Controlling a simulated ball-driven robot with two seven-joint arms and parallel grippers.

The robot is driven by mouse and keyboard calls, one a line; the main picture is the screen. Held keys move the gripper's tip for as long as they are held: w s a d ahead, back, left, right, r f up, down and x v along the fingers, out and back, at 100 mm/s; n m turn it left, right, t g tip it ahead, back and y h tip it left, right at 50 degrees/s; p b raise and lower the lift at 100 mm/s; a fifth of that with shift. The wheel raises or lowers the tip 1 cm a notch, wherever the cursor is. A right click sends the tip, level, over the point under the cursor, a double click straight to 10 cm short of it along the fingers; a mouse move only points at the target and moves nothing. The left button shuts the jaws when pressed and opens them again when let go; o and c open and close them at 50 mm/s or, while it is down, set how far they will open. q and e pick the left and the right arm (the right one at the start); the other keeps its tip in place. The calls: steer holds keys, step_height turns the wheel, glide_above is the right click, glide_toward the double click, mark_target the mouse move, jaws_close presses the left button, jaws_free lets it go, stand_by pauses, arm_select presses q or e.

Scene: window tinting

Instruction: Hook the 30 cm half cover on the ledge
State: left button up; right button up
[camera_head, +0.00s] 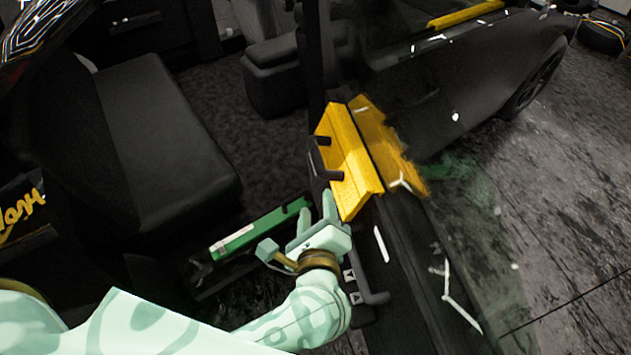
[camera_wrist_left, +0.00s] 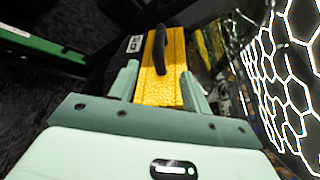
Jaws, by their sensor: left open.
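The yellow half cover (camera_head: 347,155) sits at the door ledge (camera_head: 395,265), by the dark upright post. A second yellow face (camera_head: 392,150) lies to its right, on the glass side; I cannot tell whether it is the cover's other flap or a reflection. My left gripper (camera_head: 316,207) is open at the near lower end of the cover. In the left wrist view the yellow cover (camera_wrist_left: 160,85) shows between the two spread fingers of my left gripper (camera_wrist_left: 160,88), with no clear grip on it. My right gripper is out of view.
A black curved handle (camera_wrist_left: 159,50) stands in front of the cover. A green bar (camera_head: 255,230) with a white label lies left of my gripper. A black seat (camera_head: 160,125) is at the left. Another yellow strip (camera_head: 465,13) lies on a far ledge.

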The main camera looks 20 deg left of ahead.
mark_target(315, 161)
arm_select(q)
steer(key=x, duration=1.5)
steer(key=shift+s+a+f, duration=0.1)
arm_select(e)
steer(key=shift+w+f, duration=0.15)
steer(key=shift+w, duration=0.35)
arm_select(q)
jaws_close()
steer(key=shift+r+p, duration=0.8)
steer(key=shift+r, duration=0.7)
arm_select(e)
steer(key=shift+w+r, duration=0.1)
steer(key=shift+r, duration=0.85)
